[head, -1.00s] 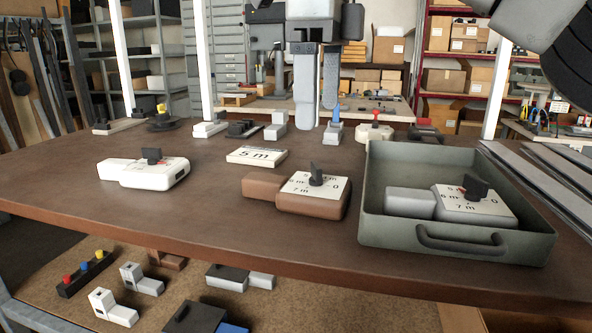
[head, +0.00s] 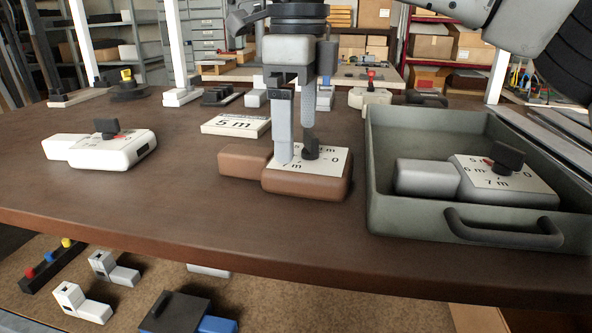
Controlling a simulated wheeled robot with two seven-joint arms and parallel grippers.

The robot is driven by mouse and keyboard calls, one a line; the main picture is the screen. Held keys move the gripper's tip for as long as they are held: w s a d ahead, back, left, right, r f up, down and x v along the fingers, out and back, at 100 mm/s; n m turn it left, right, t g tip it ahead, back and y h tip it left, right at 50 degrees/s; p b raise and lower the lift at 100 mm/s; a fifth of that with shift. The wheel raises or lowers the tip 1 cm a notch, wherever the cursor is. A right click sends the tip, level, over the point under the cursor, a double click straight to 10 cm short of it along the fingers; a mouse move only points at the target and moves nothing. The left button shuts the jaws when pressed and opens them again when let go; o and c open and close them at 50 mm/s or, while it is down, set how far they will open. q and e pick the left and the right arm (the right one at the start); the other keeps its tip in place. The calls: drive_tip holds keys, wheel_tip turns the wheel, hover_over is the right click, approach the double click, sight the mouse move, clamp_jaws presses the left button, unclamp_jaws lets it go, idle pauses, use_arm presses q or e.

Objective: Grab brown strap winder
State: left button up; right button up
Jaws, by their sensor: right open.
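The brown strap winder (head: 302,186) lies on the brown table (head: 120,207), near the middle. It has a white dial plate marked in metres and a black knob (head: 311,149). My right gripper (head: 298,155) points down over the dial plate with its two fingers apart. One finger is at the left part of the plate. The other is just behind or above the knob, and I cannot tell whether it touches. The gripper holds nothing that I can see. My left gripper is not in view.
A white winder (head: 98,148) stands at the left. A green-grey tray (head: 412,227) with a grey winder (head: 427,176) inside is close on the right. A "5 m" plate (head: 236,124) lies behind the brown winder. The table's front edge is clear.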

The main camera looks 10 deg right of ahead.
sight(296, 156)
wheel_tip(296, 156, down, 5)
drive_tip(key=shift+a+f, duration=0.1)
drive_tip(key=c, duration=0.9)
